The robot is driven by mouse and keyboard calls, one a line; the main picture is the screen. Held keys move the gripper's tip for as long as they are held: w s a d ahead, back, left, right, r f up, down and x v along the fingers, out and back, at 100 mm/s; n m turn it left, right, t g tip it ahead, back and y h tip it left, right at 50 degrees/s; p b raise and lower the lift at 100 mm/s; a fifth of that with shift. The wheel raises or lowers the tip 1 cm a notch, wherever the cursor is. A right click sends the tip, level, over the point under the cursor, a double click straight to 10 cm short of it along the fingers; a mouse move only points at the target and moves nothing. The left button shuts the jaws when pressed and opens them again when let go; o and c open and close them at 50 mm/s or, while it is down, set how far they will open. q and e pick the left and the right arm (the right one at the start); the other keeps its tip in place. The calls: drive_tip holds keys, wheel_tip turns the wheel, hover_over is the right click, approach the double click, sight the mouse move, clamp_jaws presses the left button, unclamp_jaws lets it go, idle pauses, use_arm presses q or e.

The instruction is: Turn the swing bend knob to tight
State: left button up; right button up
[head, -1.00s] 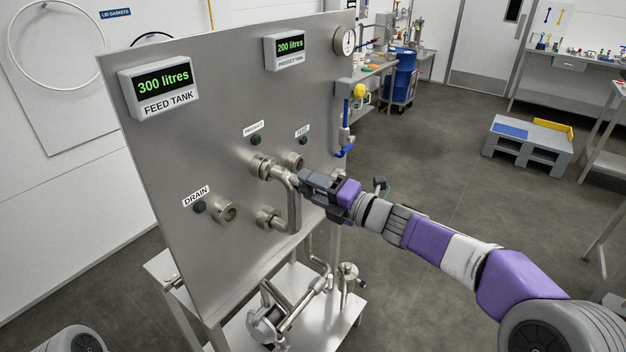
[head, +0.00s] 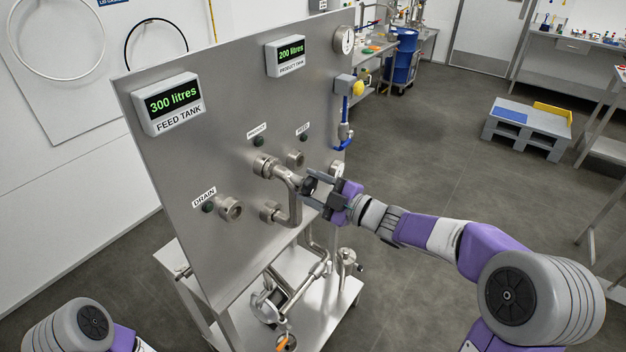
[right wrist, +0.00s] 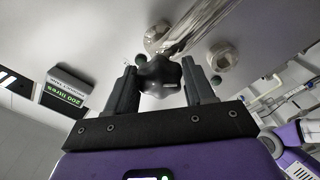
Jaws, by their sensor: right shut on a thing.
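The swing bend (head: 294,203) is a U-shaped steel pipe on the panel. Its upper end is at the port under the PRODUCT label (head: 256,131), its lower end at the port (head: 269,213) below. A dark lobed knob (right wrist: 158,76) stands out from the bend in the right wrist view. My right gripper (head: 309,187) is at the bend's right side, its two fingers on either side of the knob and shut on it. In the right wrist view, the gripper (right wrist: 160,82) points at the panel. The knob's tight mark cannot be read. My left gripper is out of view.
The steel panel (head: 225,120) carries a FEED TANK display (head: 172,103), a FEED port (head: 295,158) and a DRAIN port (head: 230,208). Pipework stands on the trolley shelf below.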

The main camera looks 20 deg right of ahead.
drive_tip(key=m+p, duration=0.3)
drive_tip(key=m, duration=0.1)
drive_tip(key=m+p, duration=0.1)
drive_tip(key=m, duration=0.1)
drive_tip(key=shift+m, duration=0.4)
drive_tip(key=shift+f+m+p, duration=0.1)
drive_tip(key=shift+m+p, duration=0.2)
drive_tip(key=shift+p, duration=0.05)
drive_tip(key=shift+f, duration=0.1)
drive_tip(key=o, duration=1)
drive_tip(key=v, duration=0.7)
drive_tip(key=shift+s+d, duration=0.15)
drive_tip(key=shift+s, duration=0.15)
